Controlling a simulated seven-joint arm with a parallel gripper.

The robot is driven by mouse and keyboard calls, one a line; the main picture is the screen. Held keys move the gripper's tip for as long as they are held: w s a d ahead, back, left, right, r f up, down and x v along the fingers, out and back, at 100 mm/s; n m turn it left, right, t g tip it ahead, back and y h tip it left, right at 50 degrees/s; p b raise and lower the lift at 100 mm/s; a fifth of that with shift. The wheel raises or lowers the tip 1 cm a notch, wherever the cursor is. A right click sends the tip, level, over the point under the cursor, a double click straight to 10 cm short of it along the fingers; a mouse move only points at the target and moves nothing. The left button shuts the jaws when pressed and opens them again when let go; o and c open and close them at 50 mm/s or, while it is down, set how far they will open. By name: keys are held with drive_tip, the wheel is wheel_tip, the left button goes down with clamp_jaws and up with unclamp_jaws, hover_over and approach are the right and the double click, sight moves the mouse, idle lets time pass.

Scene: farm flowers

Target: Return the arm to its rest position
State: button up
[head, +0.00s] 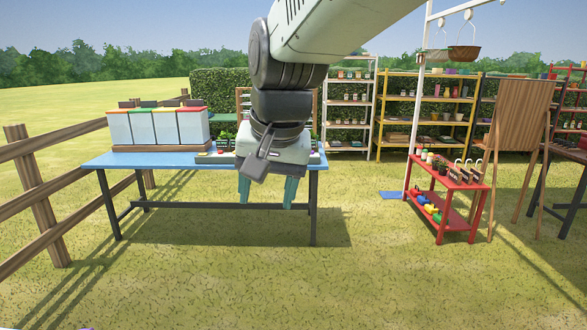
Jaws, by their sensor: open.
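My gripper (267,190) hangs from my arm in the middle of the head view. Its two teal fingers point down and stand apart, with nothing seen between them. The gripper shows in front of the right part of a blue table (150,160) and hides some of what lies there. My arm reaches in from the top right.
White bins with coloured rims (155,127) stand on the blue table's left side. A wooden fence (42,200) runs along the left. A red shelf stand (450,182) with pots stands at the right, beside a wooden board (518,115). Open grass lies in front.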

drive_tip(key=s+d+f+t+h, duration=0.1)
drive_tip(key=s+d+h, duration=0.1)
drive_tip(key=s+d, duration=1.3)
drive_tip(key=s, duration=0.2)
drive_tip(key=shift+s+d+f+t, duration=0.15)
drive_tip(key=shift+s+d+t, duration=0.15)
drive_tip(key=shift+d+t, duration=0.1)
